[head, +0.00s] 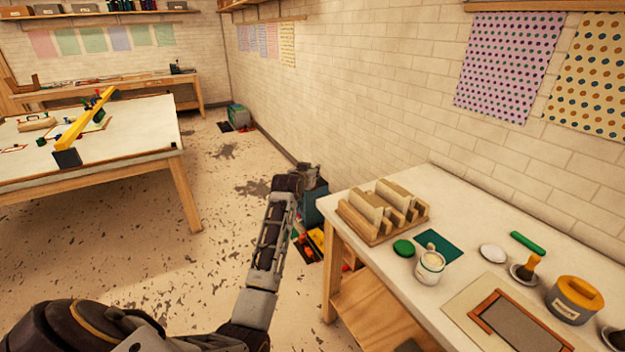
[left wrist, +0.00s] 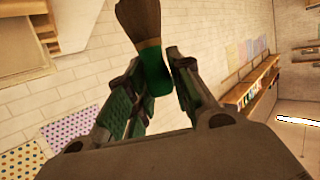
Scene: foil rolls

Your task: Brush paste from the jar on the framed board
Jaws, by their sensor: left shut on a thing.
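An open white jar (head: 430,268) stands near the left part of the right-hand workbench. A round green lid (head: 404,248) lies beside it. The framed board (head: 516,332), grey with a reddish-brown wooden frame, lies on a pale sheet at the bench front. In the left wrist view my left gripper (left wrist: 160,88) is shut on a brush (left wrist: 153,65) by its green part, with brown bristles toward the top edge. In the head view my left arm reaches up left of the bench, its far end (head: 308,174) beyond the bench's left edge. The brush cannot be made out there. My right gripper is not in view.
On the bench (head: 468,208) are a wooden rack (head: 383,212), a green mat (head: 440,246), a white disc (head: 493,253), a green bar (head: 527,242), a bowl with an orange-handled tool (head: 530,266) and an orange-lidded tub (head: 574,299). Another table (head: 90,150) stands left. Boxes sit below my arm's end.

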